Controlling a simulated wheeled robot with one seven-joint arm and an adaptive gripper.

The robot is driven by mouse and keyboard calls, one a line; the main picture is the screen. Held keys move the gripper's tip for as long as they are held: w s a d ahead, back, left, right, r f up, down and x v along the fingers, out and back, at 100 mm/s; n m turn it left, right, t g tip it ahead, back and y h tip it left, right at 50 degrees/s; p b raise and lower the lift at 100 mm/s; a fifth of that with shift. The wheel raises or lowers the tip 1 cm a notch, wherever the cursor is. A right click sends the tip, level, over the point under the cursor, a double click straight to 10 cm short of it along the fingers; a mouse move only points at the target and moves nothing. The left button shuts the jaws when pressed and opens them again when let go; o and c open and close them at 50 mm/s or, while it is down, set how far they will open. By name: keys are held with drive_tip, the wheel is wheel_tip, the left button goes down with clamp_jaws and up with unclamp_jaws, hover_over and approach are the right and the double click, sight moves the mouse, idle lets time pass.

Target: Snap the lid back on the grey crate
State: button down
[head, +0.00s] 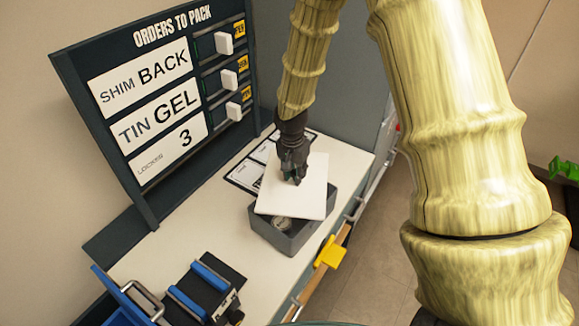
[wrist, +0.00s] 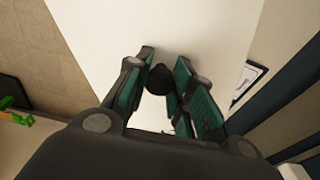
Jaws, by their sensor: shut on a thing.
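The grey crate (head: 286,236) stands on the white worktop, with a round metallic item (head: 283,224) partly visible inside it. The white lid (head: 313,196) is above the crate, skewed against its rim, and leaves the near part of the crate uncovered. I cannot tell whether the lid touches the rim. My gripper (head: 293,178) is above the lid and shut on its dark knob. In the wrist view the fingers (wrist: 163,92) close on both sides of the dark round knob (wrist: 160,78), and the white lid (wrist: 150,35) fills the middle behind them.
An order board (head: 150,95) stands at the left back. Printed cards (head: 245,173) lie behind the crate. A black and blue fixture (head: 203,287) and a blue bin (head: 122,310) are at the near left. A yellow piece (head: 329,253) sticks out at the worktop's front.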

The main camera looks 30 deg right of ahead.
sight(294, 186)
drive_tip(key=shift+s+f+b, duration=0.2)
drive_tip(key=shift+s+b, duration=0.15)
drive_tip(key=shift+s, duration=0.3)
drive_tip(key=shift+f, duration=0.3)
drive_tip(key=shift+w+a+f+b, duration=0.1)
drive_tip(key=shift+w+f+b, duration=0.25)
drive_tip(key=shift+f, duration=0.2)
drive_tip(key=shift+w+a+f+b, duration=0.1)
drive_tip(key=shift+w+f+b, duration=0.25)
drive_tip(key=shift+f, duration=0.2)
drive_tip(key=shift+d+f, duration=0.1)
drive_tip(key=shift+f, duration=0.25)
drive_tip(key=shift+s+f+b, duration=0.3)
drive_tip(key=shift+s+b, duration=0.1)
drive_tip(key=shift+b, duration=0.15)
drive_tip(key=shift+f, duration=0.25)
drive_tip(key=shift+w+f+b, duration=0.25)
drive_tip(key=shift+f+b, duration=0.1)
drive_tip(key=shift+f, duration=0.2)
drive_tip(key=shift+s, duration=0.1)
drive_tip(key=shift+s+r, duration=0.1)
drive_tip(key=shift+r, duration=0.05)
